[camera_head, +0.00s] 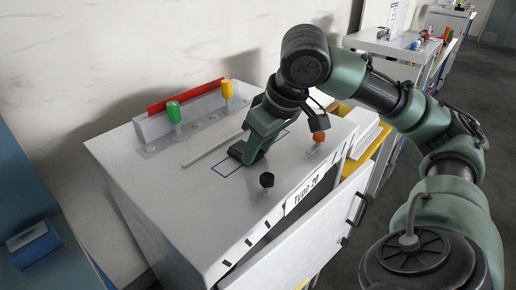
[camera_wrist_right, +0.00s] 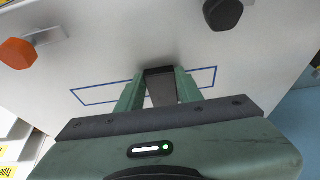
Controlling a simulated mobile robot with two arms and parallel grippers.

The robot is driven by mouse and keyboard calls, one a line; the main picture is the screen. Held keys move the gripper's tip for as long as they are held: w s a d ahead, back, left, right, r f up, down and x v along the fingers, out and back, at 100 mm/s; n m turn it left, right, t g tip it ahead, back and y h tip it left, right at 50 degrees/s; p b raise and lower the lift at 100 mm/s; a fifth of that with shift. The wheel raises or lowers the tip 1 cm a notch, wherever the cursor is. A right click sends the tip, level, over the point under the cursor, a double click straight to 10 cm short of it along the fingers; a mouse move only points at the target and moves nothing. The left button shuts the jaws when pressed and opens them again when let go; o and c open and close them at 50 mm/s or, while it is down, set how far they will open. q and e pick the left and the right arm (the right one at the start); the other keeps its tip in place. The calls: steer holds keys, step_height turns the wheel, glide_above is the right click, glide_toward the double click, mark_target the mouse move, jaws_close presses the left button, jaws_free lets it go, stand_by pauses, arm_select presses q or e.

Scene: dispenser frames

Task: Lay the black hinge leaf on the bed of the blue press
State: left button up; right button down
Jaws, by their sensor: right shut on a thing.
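My right gripper (camera_head: 250,156) is low over the white cabinet's top, inside or over a blue outlined rectangle. It is shut on the black hinge leaf (camera_head: 237,150), whose dark end shows beside the fingers. In the right wrist view the leaf (camera_wrist_right: 161,90) sits between the two green fingers, close to the outlined surface; I cannot tell whether it touches. A blue body (camera_head: 30,180), which may be the blue press, is cut off at the left edge, with a small blue block (camera_head: 34,244) on it. Its bed cannot be made out. My left gripper is not in view.
The white cabinet (camera_head: 120,160) carries green (camera_head: 174,112), yellow (camera_head: 227,90), orange (camera_head: 319,137) and black (camera_head: 267,180) knobs around the outline. A red strip (camera_head: 185,95) stands at the back. The cabinet door (camera_head: 310,235) hangs open in front. Another workbench (camera_head: 390,44) stands behind.

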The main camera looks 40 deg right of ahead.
steer(key=shift+f, duration=0.15)
steer(key=c, duration=0.9)
jaws_free()
